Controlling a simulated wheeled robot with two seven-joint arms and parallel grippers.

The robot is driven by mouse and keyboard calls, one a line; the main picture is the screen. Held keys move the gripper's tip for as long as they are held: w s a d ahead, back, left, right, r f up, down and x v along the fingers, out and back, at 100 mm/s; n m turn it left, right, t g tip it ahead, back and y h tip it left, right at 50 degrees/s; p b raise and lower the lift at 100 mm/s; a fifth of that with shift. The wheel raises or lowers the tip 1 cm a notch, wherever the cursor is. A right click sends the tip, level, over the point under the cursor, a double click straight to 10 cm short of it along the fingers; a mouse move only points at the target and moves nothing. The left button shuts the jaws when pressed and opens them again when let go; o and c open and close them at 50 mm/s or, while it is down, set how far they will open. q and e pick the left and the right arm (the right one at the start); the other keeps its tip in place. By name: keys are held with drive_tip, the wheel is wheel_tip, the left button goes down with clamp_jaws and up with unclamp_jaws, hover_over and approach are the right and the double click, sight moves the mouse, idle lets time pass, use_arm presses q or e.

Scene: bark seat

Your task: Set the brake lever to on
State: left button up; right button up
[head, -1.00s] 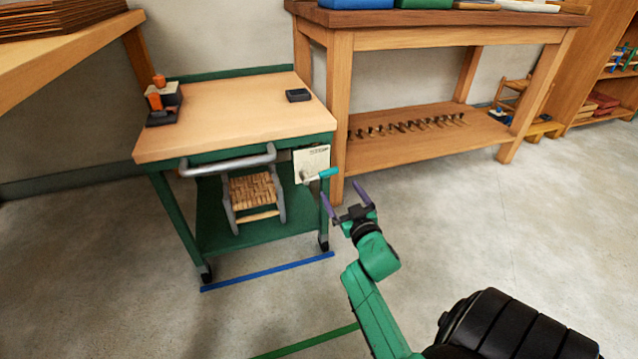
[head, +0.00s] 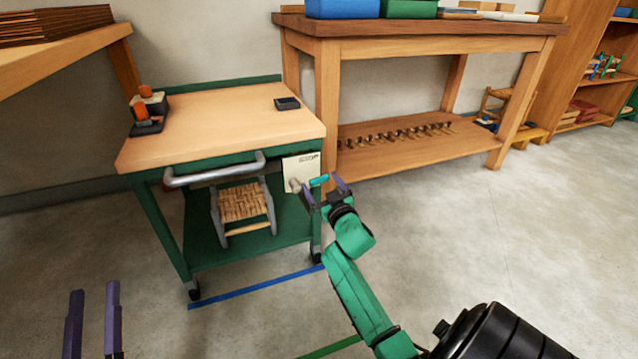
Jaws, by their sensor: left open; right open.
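The brake lever (head: 318,181) has a teal grip and a grey pivot, and it sticks out to the right from a pale plate (head: 300,171) on the front right of the green cart (head: 223,153). My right gripper (head: 322,188) is open, with its purple fingers on either side of the lever's grip. I cannot tell whether they touch it. My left gripper (head: 92,292) is open and empty at the lower left, well away from the cart.
A grey handle bar (head: 214,172) runs along the cart's front. A woven stool (head: 240,203) stands on its lower shelf. A wooden workbench (head: 420,34) stands behind at the right. Blue tape (head: 255,287) marks the floor. Floor at the right is clear.

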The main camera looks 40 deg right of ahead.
drive_tip(key=shift+b+x, duration=0.35)
drive_tip(key=shift+x, duration=0.7)
use_arm(q)
wheel_tip(320, 180, up, 9)
drive_tip(key=a+t+h, duration=0.1)
drive_tip(key=t, duration=0.1)
drive_tip(key=shift+s+f+m+t, duration=0.15)
drive_tip(key=shift+s+m+t, duration=0.25)
use_arm(e)
clamp_jaws()
